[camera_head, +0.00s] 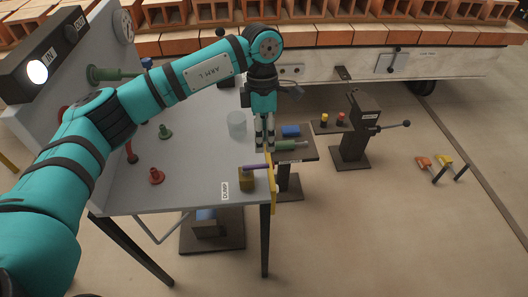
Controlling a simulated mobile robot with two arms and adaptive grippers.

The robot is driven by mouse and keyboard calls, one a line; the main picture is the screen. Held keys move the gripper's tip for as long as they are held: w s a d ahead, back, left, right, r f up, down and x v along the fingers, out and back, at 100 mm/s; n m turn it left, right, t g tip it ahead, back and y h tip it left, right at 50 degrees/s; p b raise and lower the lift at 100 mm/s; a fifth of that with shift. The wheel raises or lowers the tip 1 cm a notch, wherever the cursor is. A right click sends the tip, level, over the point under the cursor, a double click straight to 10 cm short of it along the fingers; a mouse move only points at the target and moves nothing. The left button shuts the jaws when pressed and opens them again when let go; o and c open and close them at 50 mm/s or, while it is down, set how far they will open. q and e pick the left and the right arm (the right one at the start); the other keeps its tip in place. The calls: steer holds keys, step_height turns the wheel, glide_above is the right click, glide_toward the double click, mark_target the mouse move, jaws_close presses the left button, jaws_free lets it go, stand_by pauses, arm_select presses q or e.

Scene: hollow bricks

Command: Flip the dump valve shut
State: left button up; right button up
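The dump valve (247,181) is a small brass-coloured block on the grey table's right edge, beside a white DUMP label (225,191). Its purple lever (257,167) extends to the right from the top of the block, toward the table edge. My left gripper (265,144) points down above the table's right edge, a little behind the lever. Its two fingers show a narrow gap with nothing seen between them. It appears apart from the lever. My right gripper is not in view.
The grey table (195,190) also bears a clear cup (237,123), red knobs (156,176) and a green knob (165,131). A yellow strip (272,190) lines its right edge. A brick-loaded cart (330,65) stands at the back.

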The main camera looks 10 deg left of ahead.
arm_select(q)
steer(key=r, duration=0.3)
steer(key=w+r, duration=0.1)
steer(key=r, duration=0.1)
steer(key=shift+a, duration=0.15)
